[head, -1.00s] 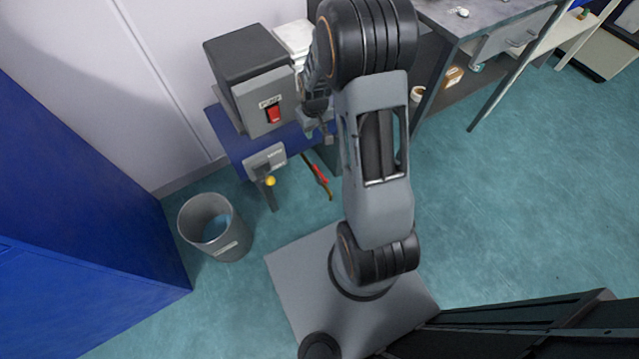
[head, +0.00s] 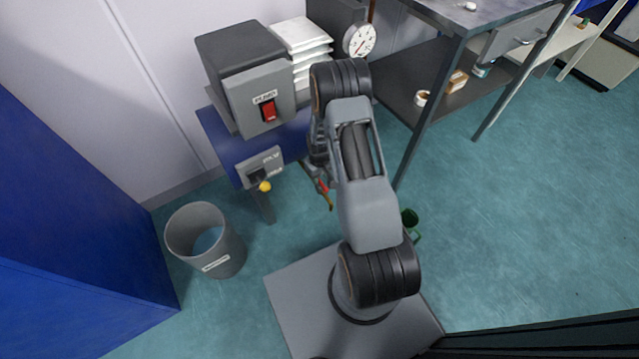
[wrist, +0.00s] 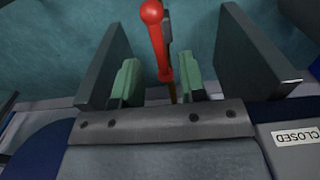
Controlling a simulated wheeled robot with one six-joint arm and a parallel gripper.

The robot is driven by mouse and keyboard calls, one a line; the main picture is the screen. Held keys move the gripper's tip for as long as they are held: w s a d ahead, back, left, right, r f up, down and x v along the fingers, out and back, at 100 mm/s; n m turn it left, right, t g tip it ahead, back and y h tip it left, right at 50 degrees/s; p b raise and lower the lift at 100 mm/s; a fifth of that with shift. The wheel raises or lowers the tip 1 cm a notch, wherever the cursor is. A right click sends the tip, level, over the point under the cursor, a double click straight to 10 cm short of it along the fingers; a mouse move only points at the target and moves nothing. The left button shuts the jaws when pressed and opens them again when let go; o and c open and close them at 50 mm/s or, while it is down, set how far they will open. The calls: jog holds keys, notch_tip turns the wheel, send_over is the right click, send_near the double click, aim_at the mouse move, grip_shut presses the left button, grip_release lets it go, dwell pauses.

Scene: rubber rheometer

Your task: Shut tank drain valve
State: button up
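The drain valve's red lever (head: 324,187) shows low beside the blue stand in the head view, partly hidden by my arm. In the wrist view the red lever (wrist: 158,38) has a round ball end and lies between my fingers, with a brass-coloured pipe or stem behind it. My gripper (wrist: 160,80) is open, with a green pad on each side of the lever. Gaps show on both sides, so I see no contact. A white label reading CLOSED (wrist: 297,134) appears upside down at the right. In the head view my gripper is mostly hidden by the arm.
A grey box with a red switch (head: 268,110) and white trays (head: 303,45) stand on the blue stand (head: 222,140). A lever with a yellow knob (head: 264,187) juts from its front. A grey bin (head: 205,240) is at left, a dark-shelved bench (head: 400,85) at right.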

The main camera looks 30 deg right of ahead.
aim_at(320, 180)
jog(key=shift+f+b, duration=0.5)
jog(key=shift+f, duration=1.45)
jog(key=shift+c, duration=0.3)
grip_shut()
